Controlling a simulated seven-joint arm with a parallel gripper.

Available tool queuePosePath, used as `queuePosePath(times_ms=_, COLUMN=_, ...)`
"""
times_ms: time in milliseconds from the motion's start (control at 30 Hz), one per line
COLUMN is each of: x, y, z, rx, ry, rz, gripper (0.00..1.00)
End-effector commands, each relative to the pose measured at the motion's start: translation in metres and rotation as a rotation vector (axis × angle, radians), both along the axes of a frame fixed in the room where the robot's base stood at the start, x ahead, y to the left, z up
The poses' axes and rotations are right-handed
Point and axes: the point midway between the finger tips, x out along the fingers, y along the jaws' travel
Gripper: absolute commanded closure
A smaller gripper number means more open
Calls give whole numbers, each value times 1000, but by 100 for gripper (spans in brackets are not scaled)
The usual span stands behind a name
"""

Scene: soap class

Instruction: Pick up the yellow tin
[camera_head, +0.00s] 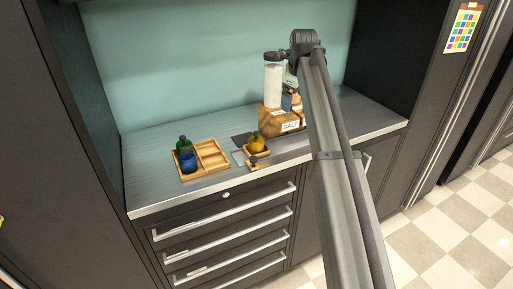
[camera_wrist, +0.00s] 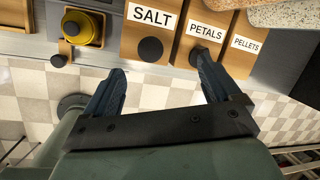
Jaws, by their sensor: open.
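The yellow tin (camera_head: 256,144) sits in a small open wooden drawer or tray near the front of the counter. In the wrist view the yellow tin (camera_wrist: 80,27) is at the upper left, round and yellow with a dark part on it. In the head view my arm reaches over the counter, with the gripper above the wooden boxes, right of the tin.
Wooden drawer fronts labelled SALT (camera_wrist: 152,17), PETALS (camera_wrist: 206,32) and PELLETS (camera_wrist: 246,45) stand right of the tin. A divided wooden tray (camera_head: 212,157) holds a blue tin (camera_head: 187,162) and a green tin (camera_head: 184,144). The counter's left is clear.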

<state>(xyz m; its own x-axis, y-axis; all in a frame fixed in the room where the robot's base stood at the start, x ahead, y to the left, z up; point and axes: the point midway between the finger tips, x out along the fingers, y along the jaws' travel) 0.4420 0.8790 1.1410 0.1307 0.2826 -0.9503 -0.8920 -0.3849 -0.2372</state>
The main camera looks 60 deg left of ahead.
Motion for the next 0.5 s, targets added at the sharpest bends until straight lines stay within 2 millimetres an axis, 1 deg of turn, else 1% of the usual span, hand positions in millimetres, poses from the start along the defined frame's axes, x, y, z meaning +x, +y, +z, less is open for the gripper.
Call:
queuePosePath(times_ms=33, x=-26, y=13, z=3, rx=-44, ry=20, rz=25, gripper=10)
queuePosePath(times_ms=100, x=-57, y=20, z=1, rx=-109, ry=48, rz=59, gripper=10)
queuePosePath(times_ms=200, x=-92, y=24, z=-3, rx=-197, ry=78, rz=104, gripper=10)
queuePosePath(times_ms=300, x=-115, y=25, z=-6, rx=-258, ry=98, rz=136, gripper=10)
queuePosePath(times_ms=333, x=-119, y=25, z=-7, rx=-270, ry=102, rz=142, gripper=10)
queuePosePath(times_ms=400, x=-126, y=24, z=-9, rx=-290, ry=108, rz=151, gripper=10)
queuePosePath(times_ms=500, x=-129, y=23, z=-14, rx=-300, ry=111, rz=156, gripper=10)
